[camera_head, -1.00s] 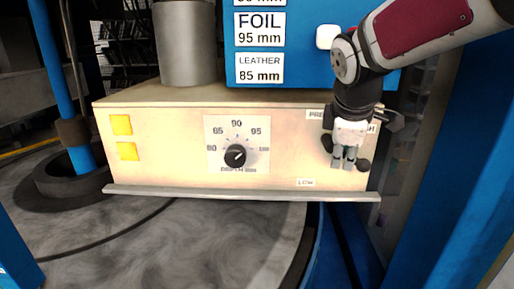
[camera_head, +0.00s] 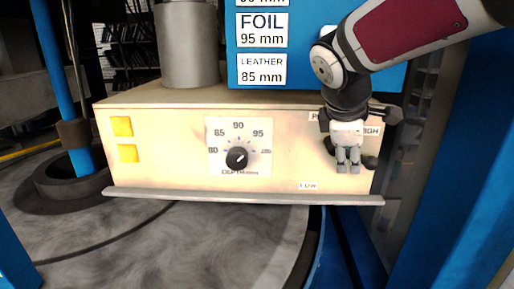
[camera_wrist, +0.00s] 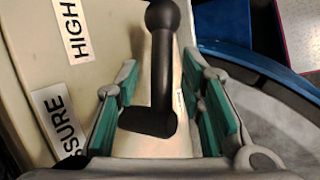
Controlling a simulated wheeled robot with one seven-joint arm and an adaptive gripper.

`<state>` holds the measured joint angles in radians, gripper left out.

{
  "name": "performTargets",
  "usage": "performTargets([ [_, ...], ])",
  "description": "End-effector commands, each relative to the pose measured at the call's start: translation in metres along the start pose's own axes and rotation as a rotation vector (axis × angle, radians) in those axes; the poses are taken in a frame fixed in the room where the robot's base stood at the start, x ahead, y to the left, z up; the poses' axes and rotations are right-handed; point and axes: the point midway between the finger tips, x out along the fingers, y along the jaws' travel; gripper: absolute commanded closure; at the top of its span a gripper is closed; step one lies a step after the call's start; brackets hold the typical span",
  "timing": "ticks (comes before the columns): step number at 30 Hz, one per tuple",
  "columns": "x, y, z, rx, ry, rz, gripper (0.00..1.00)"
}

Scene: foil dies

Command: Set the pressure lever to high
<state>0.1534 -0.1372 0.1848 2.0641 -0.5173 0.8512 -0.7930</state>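The pressure lever (camera_wrist: 160,75) is a black rod with a round knob, seen in the wrist view between my gripper's two green-padded fingers. Gaps show on both sides of the rod. My gripper (camera_wrist: 160,115) is open around it. In the head view my gripper (camera_head: 348,168) is in front of the panel's right part and hides most of the lever; a dark knob (camera_head: 370,162) shows beside the fingers. The HIGH label (camera_head: 371,130) is at the upper right and the LOW label (camera_head: 308,186) at the lower left. The HIGH label also shows in the wrist view (camera_wrist: 74,30).
The cream control box (camera_head: 160,165) carries a black depth dial (camera_head: 237,158) and two yellow buttons (camera_head: 122,126). A blue panel (camera_head: 310,70) with FOIL and LEATHER labels stands above it. A grey ledge (camera_head: 230,198) runs along the box's bottom.

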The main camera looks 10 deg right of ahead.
Motion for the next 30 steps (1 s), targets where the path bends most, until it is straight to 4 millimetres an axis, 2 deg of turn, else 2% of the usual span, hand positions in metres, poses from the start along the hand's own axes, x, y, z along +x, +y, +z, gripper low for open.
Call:
performTargets([
  [5,-0.001,-0.001,0.000,-0.001,-0.001,-0.002,0.65],
  [8,-0.008,0.000,0.000,-0.002,0.000,0.000,0.65],
  [11,-0.022,0.000,-0.001,-0.001,0.001,0.002,0.65],
  [21,-0.090,0.000,-0.001,0.000,0.002,0.002,0.65],
  [25,-0.107,0.000,-0.001,0.000,0.001,0.002,0.65],
  [30,-0.118,0.000,0.000,-0.001,0.000,0.000,0.65],
])
